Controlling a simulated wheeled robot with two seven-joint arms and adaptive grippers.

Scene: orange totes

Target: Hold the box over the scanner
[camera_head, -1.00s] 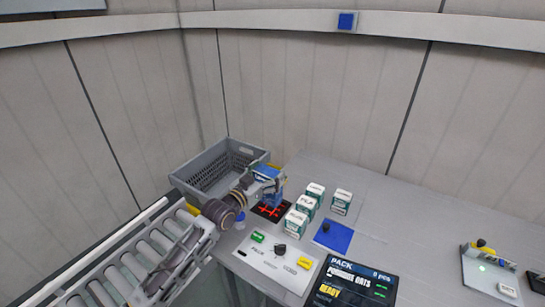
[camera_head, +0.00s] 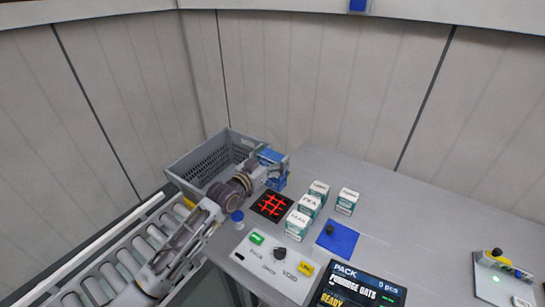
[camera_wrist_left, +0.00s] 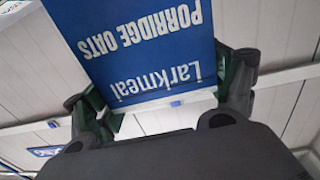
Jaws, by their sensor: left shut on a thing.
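A blue and white box (camera_wrist_left: 140,45) reading "Larkmeal Porridge Oats" sits between the two fingers of my left gripper (camera_wrist_left: 165,95) in the left wrist view. In the head view the same box (camera_head: 274,168) is in my left gripper (camera_head: 262,172), above the table beside the grey crate. The scanner (camera_head: 271,206) is a black square with glowing red lines, set in the table. The box is behind and slightly to the right of it in the picture, and the red lines are uncovered. My right gripper is not in view.
The grey crate (camera_head: 182,178) stands at the back left. Several small white and green boxes (camera_head: 298,224) stand right of the scanner. A blue mat (camera_head: 338,239), a button panel (camera_head: 262,272) and a screen (camera_head: 352,290) are nearer. A roller conveyor (camera_head: 100,278) runs at the lower left.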

